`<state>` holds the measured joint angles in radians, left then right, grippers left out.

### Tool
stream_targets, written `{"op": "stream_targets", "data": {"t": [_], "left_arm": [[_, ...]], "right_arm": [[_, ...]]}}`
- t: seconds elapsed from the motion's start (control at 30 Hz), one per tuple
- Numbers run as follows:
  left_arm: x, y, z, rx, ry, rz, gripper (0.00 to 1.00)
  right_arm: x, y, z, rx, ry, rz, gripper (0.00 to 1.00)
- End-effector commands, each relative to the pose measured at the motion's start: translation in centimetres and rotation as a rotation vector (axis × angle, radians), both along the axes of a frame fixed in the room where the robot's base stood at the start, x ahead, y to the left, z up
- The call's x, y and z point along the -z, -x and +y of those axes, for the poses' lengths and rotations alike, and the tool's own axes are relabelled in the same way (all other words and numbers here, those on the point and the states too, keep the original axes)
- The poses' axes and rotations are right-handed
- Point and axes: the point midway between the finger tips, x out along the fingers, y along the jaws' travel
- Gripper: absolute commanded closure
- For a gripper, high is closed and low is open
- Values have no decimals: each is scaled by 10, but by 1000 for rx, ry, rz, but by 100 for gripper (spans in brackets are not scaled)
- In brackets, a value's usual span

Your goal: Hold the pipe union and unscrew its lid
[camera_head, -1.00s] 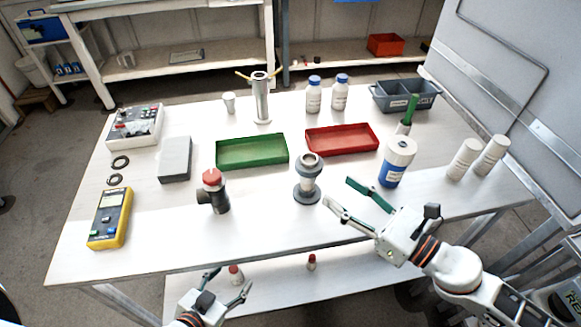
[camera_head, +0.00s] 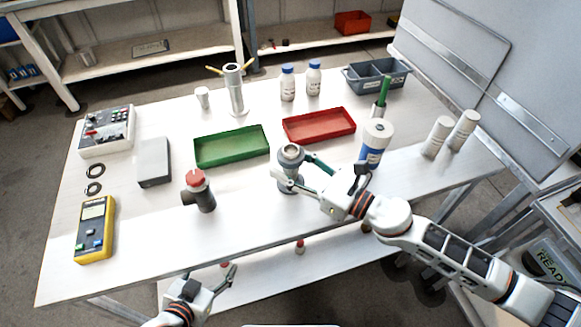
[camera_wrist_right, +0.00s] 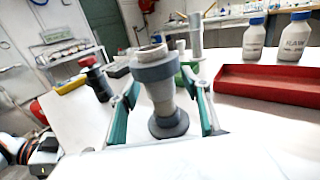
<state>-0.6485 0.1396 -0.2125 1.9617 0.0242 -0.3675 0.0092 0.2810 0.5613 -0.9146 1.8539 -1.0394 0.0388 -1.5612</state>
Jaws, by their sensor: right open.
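The pipe union (camera_head: 291,152), a grey fitting with a thick collar at the top and a round flanged foot, stands upright on the table. My right gripper (camera_head: 291,166) is open around it, with one finger on either side. In the right wrist view the pipe union (camera_wrist_right: 157,85) stands between the green-padded fingers, and gaps show beside its narrow body. The collar is above the finger level. My left gripper (camera_head: 211,279) is open and empty, low in front of the table's front edge, away from the union.
A dark pipe fitting with a red cap (camera_head: 196,180) stands left of the union. A green tray (camera_head: 231,155) and a red tray (camera_head: 320,131) lie behind. A white-and-blue container (camera_head: 373,143) stands to the right.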

Motion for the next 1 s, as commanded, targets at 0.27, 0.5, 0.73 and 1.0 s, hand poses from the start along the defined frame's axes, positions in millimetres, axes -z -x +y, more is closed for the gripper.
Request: {"op": "stream_targets", "data": {"t": [0.27,0.5,0.73,1.0], "left_arm": [[0,0,0,0,0,-1,42],[0,0,0,0,0,0,42],[-1,0,0,0,0,0,42],[-8,0,0,0,-2,0,42]], "right_arm": [[0,-1,2,0,0,0,55],[0,-1,2,0,0,0,100],[-1,-2,2,0,-1,-1,100],[-12,-8,-3,1,0,-2,100]]}}
